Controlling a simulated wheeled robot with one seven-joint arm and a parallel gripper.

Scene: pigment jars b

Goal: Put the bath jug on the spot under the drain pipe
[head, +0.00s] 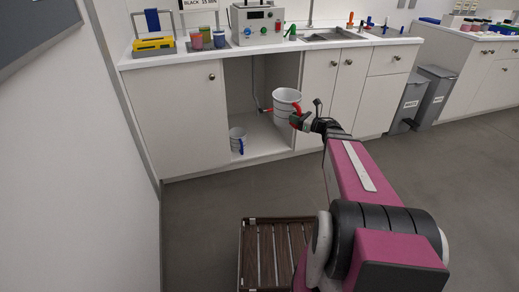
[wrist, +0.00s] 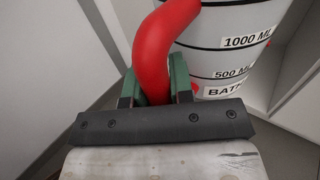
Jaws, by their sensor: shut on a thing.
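The bath jug (head: 286,103) is white with dark bands and a red handle. In the wrist view it shows as a white jug (wrist: 228,45) marked 1000 ML and 500 ML, with a partly hidden label beginning "BAT". My gripper (head: 298,120) is shut on its red handle (wrist: 160,45) and holds the jug up, roughly upright, at the cabinet opening. A thin drain pipe (head: 253,78) runs down inside the open cabinet, left of the jug, with a red part near its lower end. I cannot make out a marked spot on the cabinet floor (head: 265,143).
A smaller white jug with a blue handle (head: 236,141) stands on the cabinet floor at the left. Closed cabinet doors (head: 178,115) flank the opening. A slatted wooden rack (head: 262,252) is on the room floor in front. Grey bins (head: 408,100) stand at the right.

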